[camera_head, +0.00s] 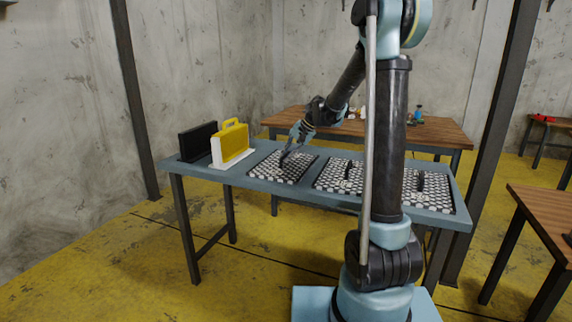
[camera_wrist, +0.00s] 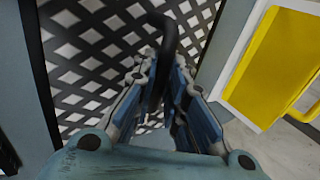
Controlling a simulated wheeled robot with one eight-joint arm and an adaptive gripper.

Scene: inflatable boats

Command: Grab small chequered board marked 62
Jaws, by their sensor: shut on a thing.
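A small black-and-white chequered board (camera_head: 267,166) lies on the blue-grey table, the leftmost of three such boards. Its dark upright handle (camera_wrist: 156,32) shows in the wrist view, where the board (camera_wrist: 85,62) fills the upper left. My gripper (camera_head: 287,154) reaches down over this board. In the wrist view my gripper (camera_wrist: 163,75) has its fingers on either side of the handle, shut on it. The board looks flat on the table. No number 62 can be read in either view.
A second chequered board (camera_head: 330,181) and a third (camera_head: 440,199) lie to the right, partly behind my arm. A yellow case (camera_head: 233,146) in a white base and a black case (camera_head: 196,142) stand at left. A wooden table (camera_head: 430,132) stands behind.

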